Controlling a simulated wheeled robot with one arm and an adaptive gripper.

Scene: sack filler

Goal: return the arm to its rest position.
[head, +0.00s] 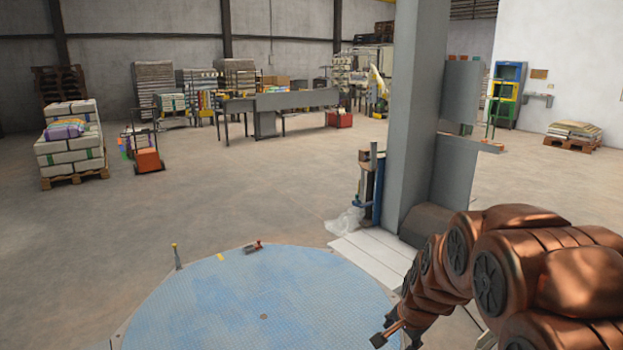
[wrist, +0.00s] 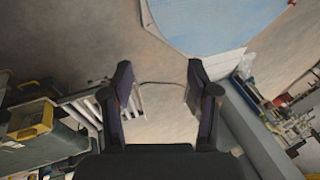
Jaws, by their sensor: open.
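My arm is copper-coloured and reaches in from the lower right of the head view, bent downward. My gripper (head: 388,333) shows small at its end, low in the head view, over the edge of the blue round plate (head: 262,300). In the wrist view my gripper (wrist: 158,88) has its two dark fingers spread wide apart with only floor between them. It is open and holds nothing. The blue plate also shows at the top of the wrist view (wrist: 215,22).
A grey column (head: 416,110) stands just beyond my arm. A loaded pallet (head: 70,150) and an orange hand truck (head: 148,158) stand at the left. A long grey table (head: 280,102) is at the back. The floor between is clear.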

